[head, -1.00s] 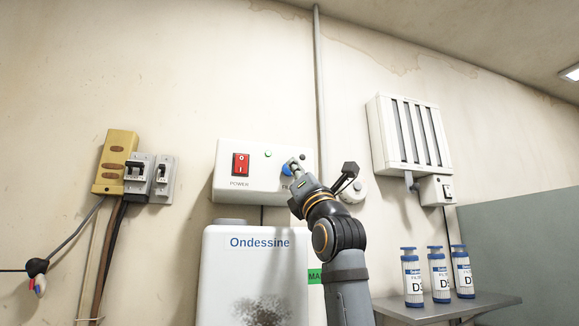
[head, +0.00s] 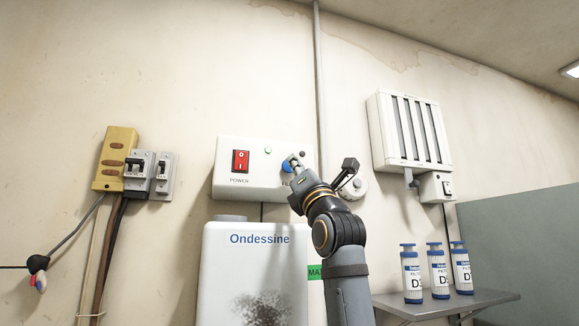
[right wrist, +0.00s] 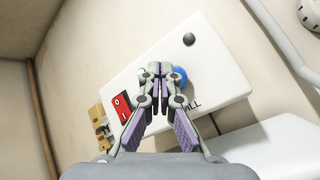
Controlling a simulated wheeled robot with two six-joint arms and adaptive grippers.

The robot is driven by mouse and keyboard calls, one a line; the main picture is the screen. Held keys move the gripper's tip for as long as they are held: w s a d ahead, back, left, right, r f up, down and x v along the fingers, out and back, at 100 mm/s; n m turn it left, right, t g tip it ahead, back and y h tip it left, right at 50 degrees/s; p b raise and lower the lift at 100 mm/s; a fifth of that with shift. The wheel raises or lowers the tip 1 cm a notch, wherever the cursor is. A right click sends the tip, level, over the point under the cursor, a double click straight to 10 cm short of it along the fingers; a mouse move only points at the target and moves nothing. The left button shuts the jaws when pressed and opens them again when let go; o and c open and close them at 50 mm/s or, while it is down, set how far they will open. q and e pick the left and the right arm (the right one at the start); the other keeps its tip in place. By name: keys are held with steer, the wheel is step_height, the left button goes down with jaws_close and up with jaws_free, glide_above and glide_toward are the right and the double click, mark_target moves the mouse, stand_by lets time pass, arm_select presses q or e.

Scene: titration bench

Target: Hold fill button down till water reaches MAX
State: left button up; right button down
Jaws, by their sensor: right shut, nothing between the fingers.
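The white Ondessine tank (head: 222,275) stands below the box. Its green MAX label (head: 315,272) is partly behind my arm. No water level shows. My left gripper is out of view.
Yellow and grey switch boxes (head: 116,160) with hanging cables are on the wall at left. A vented white unit (head: 382,135) with a small switch hangs at right. Several blue-capped bottles (head: 438,272) stand on a metal shelf (head: 470,303).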

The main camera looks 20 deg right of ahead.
steer(key=shift+w, duration=0.1)
steer(key=shift+w, duration=0.35)
steer(key=shift+w+p, duration=0.55)
steer(key=shift+p, duration=0.1)
stand_by(6.9)
